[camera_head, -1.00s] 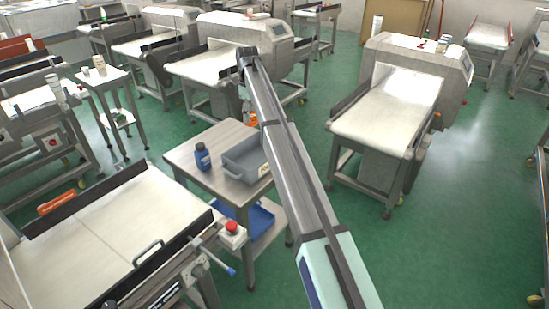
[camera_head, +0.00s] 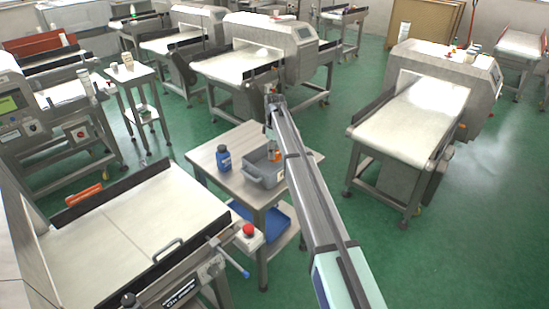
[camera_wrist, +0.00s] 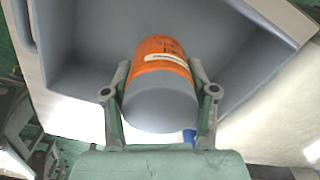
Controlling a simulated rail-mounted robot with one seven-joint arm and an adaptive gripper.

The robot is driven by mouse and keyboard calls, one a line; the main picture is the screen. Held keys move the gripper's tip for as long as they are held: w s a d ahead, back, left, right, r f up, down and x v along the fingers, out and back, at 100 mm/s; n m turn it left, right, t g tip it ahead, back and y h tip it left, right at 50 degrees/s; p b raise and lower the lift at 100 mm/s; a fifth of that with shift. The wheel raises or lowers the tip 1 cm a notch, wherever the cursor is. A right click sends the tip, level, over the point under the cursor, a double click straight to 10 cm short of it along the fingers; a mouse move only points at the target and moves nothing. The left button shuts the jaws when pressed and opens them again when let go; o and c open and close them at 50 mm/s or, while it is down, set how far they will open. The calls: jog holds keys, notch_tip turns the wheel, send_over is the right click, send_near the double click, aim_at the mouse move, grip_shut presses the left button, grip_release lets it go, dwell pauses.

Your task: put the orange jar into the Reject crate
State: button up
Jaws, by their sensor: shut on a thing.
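The orange jar (camera_wrist: 158,52) is between the two fingers of my gripper (camera_wrist: 159,80), which is shut on it. The jar has a pale label, and its grey round end faces the wrist camera. In the head view the orange jar (camera_head: 276,158) shows at the grey crate, partly hidden by my arm. The grey crate (camera_head: 252,172) stands on a small metal table and has a label on its front that I cannot read. In the wrist view the crate (camera_wrist: 85,50) surrounds the jar on the far side. I cannot tell whether the jar touches the crate floor.
A blue bottle (camera_head: 223,158) stands on the metal table (camera_head: 205,150) left of the crate. A blue tray (camera_head: 272,220) lies on the shelf below. A conveyor with a red stop button (camera_head: 249,231) is at the front left. Green floor lies open to the right.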

jog(key=shift+f+p, duration=0.4)
jog(key=shift+f, duration=1.8)
jog(key=o, duration=1.2)
jog(key=shift+f, duration=0.1)
jog(key=shift+o, duration=0.2)
notch_tip(320, 180, up, 12)
jog(key=b, duration=0.2)
jog(key=shift+b, duration=0.35)
